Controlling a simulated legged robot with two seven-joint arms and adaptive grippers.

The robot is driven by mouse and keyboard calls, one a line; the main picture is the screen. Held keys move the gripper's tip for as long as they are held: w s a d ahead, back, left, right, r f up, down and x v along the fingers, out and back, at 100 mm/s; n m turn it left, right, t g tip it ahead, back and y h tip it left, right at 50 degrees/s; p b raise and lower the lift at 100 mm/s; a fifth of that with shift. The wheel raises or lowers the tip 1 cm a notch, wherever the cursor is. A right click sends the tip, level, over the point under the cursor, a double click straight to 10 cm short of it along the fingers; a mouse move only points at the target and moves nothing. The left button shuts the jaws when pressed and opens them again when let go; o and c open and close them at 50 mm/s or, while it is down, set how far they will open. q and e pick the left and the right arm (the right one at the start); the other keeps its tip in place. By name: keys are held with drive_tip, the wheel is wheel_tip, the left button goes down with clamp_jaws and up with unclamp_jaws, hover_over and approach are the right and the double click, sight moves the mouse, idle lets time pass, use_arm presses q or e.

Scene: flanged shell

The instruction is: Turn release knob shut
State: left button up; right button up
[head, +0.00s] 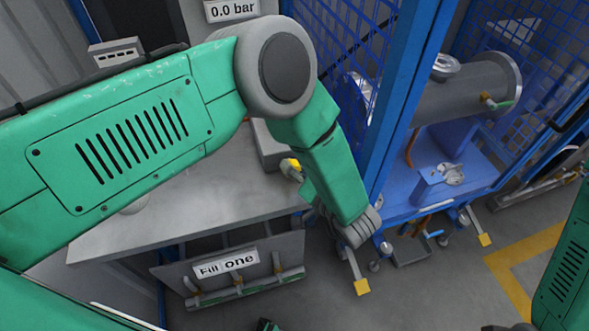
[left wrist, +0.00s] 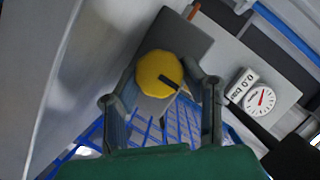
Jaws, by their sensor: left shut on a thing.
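The release knob (left wrist: 160,75) is round and yellow with a short dark mark. In the left wrist view it sits between the two grey fingers of my left gripper (left wrist: 161,80), which is shut on it. Behind it is a grey block (left wrist: 184,37). In the head view a bit of the yellow knob (head: 291,163) shows beside the grey block (head: 270,146) at the bench's right end. My left forearm and wrist hide most of the gripper there. My right gripper cannot be made out.
A 0.0 bar sign (head: 232,9) stands at the top; a dial gauge (left wrist: 260,101) shows in the wrist view. The grey bench (head: 190,200) has a Fill one panel (head: 228,263) below. A blue mesh cage (head: 345,40) and a blue cart (head: 440,180) stand right.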

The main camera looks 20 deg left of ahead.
use_arm(q)
drive_tip(key=shift+w+r, duration=0.15)
drive_tip(key=shift+w, duration=0.05)
drive_tip(key=o, duration=0.9)
drive_tip(key=shift+c, duration=0.2)
drive_tip(key=shift+d, duration=0.15)
drive_tip(key=shift+s+d, duration=0.2)
drive_tip(key=shift+d, duration=0.05)
drive_tip(key=v, duration=1.1)
drive_tip(key=shift+d, duration=0.1)
